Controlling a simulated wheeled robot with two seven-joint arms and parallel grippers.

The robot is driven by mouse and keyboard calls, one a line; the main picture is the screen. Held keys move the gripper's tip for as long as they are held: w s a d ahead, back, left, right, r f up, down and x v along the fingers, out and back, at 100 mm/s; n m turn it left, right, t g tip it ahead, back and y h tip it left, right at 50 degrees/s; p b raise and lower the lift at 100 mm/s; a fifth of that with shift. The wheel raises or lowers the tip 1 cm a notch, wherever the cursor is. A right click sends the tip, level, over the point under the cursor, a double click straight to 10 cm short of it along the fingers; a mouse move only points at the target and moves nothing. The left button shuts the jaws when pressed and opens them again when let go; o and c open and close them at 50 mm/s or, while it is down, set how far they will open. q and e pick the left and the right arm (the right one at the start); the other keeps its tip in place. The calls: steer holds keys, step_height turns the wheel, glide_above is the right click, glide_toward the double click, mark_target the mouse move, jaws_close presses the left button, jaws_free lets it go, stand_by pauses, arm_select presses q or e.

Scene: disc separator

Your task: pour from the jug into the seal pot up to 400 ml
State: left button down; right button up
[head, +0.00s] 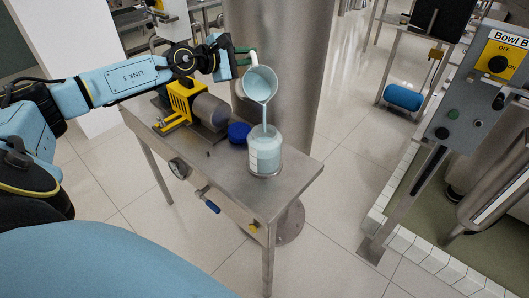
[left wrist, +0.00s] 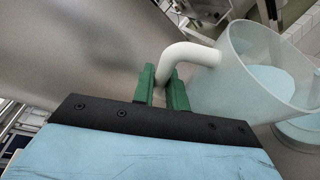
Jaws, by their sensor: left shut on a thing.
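The jug (head: 260,84) is a translucent vessel with pale blue liquid, tilted with its mouth to the lower right. A pale stream runs from its lip down into the seal pot (head: 265,157), a clear jar standing upright on the steel table and holding pale liquid. The level mark is too small to read. My left gripper (head: 238,57) is shut on the jug's white handle. In the left wrist view its green fingers (left wrist: 166,90) close on the handle (left wrist: 188,55), and the jug (left wrist: 262,65) shows to the right. My right gripper is not in view.
A yellow-and-black pump (head: 187,100) with a grey motor stands further left on the steel table (head: 222,172). A steel column (head: 292,60) rises close behind. A control panel (head: 478,90) stands at right.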

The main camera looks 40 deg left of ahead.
arm_select(q)
steer(key=shift+r, duration=0.1)
stand_by(0.5)
steer(key=shift+s+d+p, duration=0.1)
steer(key=shift+p, duration=0.2)
steer(key=shift+a+f+b, duration=0.2)
steer(key=shift+b, duration=0.5)
steer(key=shift+w+a+f+n+b, duration=0.2)
steer(key=shift+w+n+b, duration=0.1)
steer(key=shift+n+b, duration=0.1)
steer(key=shift+w+a+n+g+h, duration=0.25)
steer(key=shift+a+n+g+h, duration=0.2)
steer(key=shift+n, duration=0.25)
steer(key=shift+d, duration=0.1)
